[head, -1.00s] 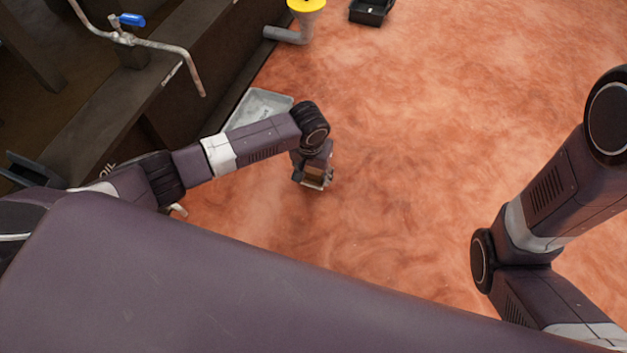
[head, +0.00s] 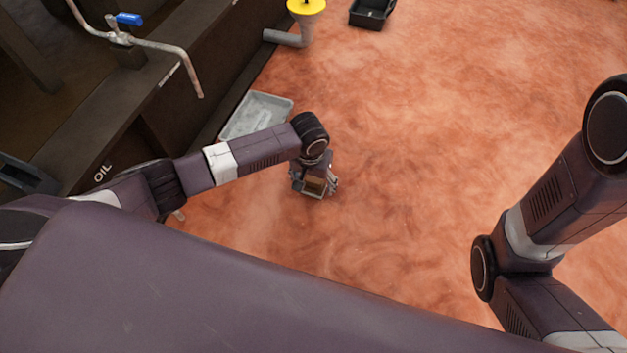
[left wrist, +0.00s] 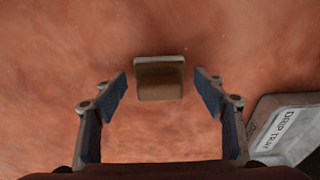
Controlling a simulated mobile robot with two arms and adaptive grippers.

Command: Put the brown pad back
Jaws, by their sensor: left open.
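The brown pad (left wrist: 160,80) is a small block with a paler, greyish edge along its top side in the left wrist view. It lies centred between the two fingers of my left gripper (left wrist: 160,82), with a gap on each side. In the head view my left gripper (head: 315,190) hangs low over the reddish floor, with the brown pad (head: 315,182) showing between its fingers. The gripper is open. I cannot tell whether the pad rests on the floor. My right gripper is out of view; only its arm shows.
A grey drip tray (head: 256,112) lies left of the gripper beside the dark bench, and its labelled edge shows in the left wrist view (left wrist: 290,125). A yellow-topped funnel (head: 306,8) and a black bin (head: 371,13) stand farther back. The floor to the right is clear.

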